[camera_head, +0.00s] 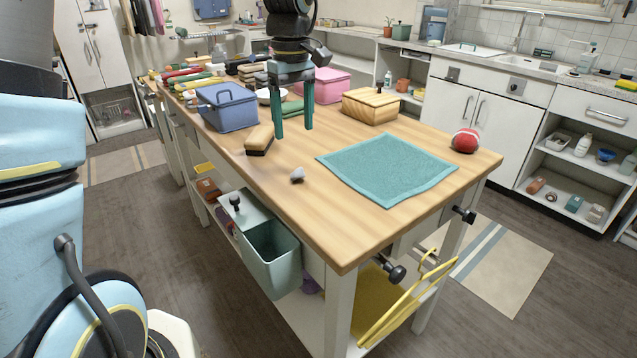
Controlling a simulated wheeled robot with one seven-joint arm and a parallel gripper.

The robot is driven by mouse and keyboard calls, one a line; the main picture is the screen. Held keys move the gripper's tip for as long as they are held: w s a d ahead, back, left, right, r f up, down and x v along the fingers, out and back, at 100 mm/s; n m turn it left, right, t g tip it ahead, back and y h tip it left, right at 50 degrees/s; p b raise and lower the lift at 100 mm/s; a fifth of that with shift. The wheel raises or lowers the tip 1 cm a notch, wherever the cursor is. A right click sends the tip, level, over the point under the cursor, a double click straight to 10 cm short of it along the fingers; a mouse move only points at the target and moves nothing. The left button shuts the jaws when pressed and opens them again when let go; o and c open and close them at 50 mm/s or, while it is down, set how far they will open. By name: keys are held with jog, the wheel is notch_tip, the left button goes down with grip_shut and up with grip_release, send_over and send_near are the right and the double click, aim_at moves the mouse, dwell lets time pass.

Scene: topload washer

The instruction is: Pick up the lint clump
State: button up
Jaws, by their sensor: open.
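A small grey lint clump (297,175) lies on the wooden table top, near its left long edge, between a brush and a teal cloth. My gripper (294,133) hangs down over the table with its two teal fingers apart and nothing between them. In the picture it is above and slightly left of the lint clump, further back over the table. How high the fingertips are above the table top is hard to tell.
A wooden brush (260,138) lies left of the fingers. A teal cloth (388,167) lies flat to the right, with a red ball (465,140) beyond it. A blue box (228,107), a pink box (322,84) and a wooden box (370,105) stand further back. A teal bin (270,262) hangs on the table's side.

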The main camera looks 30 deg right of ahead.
send_over(296, 168)
notch_tip(296, 168, down, 5)
jog(key=shift+d+r+p, duration=0.15)
jog(key=shift+r+p, duration=0.05)
jog(key=shift+p, duration=0.15)
jog(key=shift+a+f+p, duration=0.2)
jog(key=shift+f+p, duration=0.7)
jog(key=shift+f, duration=1.9)
grip_shut()
